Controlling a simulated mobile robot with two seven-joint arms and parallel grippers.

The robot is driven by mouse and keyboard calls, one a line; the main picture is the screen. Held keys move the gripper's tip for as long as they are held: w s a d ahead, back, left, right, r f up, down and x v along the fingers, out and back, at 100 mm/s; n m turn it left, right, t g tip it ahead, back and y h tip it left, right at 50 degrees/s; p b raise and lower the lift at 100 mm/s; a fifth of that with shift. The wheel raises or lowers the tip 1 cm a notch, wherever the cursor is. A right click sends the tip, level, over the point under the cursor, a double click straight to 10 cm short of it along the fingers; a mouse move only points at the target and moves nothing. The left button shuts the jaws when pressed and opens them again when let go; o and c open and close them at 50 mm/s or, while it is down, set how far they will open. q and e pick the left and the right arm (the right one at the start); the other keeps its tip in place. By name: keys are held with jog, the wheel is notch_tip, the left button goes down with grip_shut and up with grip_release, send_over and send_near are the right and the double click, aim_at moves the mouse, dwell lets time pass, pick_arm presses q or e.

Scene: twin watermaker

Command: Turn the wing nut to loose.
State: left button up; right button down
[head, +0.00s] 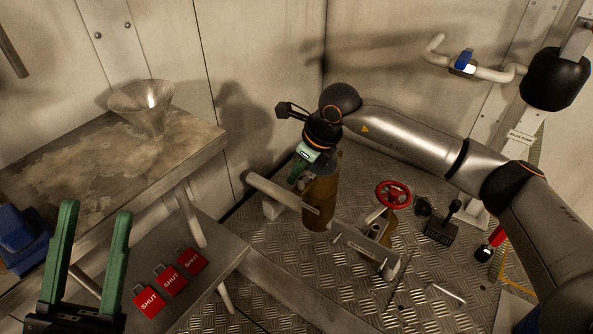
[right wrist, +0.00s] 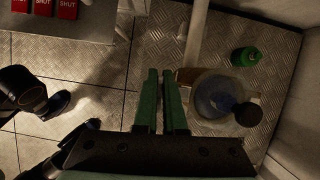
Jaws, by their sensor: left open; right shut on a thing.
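My right gripper (head: 296,176) reaches down at the upper left side of a rusty brown canister (head: 320,205) in the head view. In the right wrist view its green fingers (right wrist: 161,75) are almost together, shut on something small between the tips. This seems to be the wing nut, but the fingers hide it and its turn cannot be told. A round vessel with a bluish inside (right wrist: 213,100) lies just right of the fingers in that view. My left gripper (head: 96,208) is open and empty at the lower left, beside the lower bench.
Red SHUT tags (head: 171,280) lie on the lower bench; a funnel (head: 146,105) stands on the upper one. A green cylinder (right wrist: 246,57) is on the floor. The wall is close behind my right arm.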

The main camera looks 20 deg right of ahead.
jog(key=n+g, duration=0.1)
jog(key=n, duration=0.1)
jog(key=n+p, duration=0.1)
jog(key=n, duration=0.1)
jog(key=shift+s+a+n+g+y, duration=0.15)
jog(key=shift+n+g+y, duration=0.25)
jog(key=n, duration=0.1)
jog(key=n+g, duration=0.1)
jog(key=n, duration=0.2)
jog(key=shift+s+n+g+y, duration=0.25)
jog(key=shift+n+g+y, duration=0.05)
jog(key=n, duration=0.2)
jog(key=n+g+b, duration=0.1)
jog(key=n, duration=0.1)
jog(key=shift+s+g, duration=0.2)
jog(key=shift+g, duration=0.1)
jog(key=shift+s+n+g+h+b, duration=0.15)
jog(key=shift+n+g+h+b, duration=0.45)
jog(key=shift+n, duration=1.2)
jog(key=c, duration=1)
grip_release()
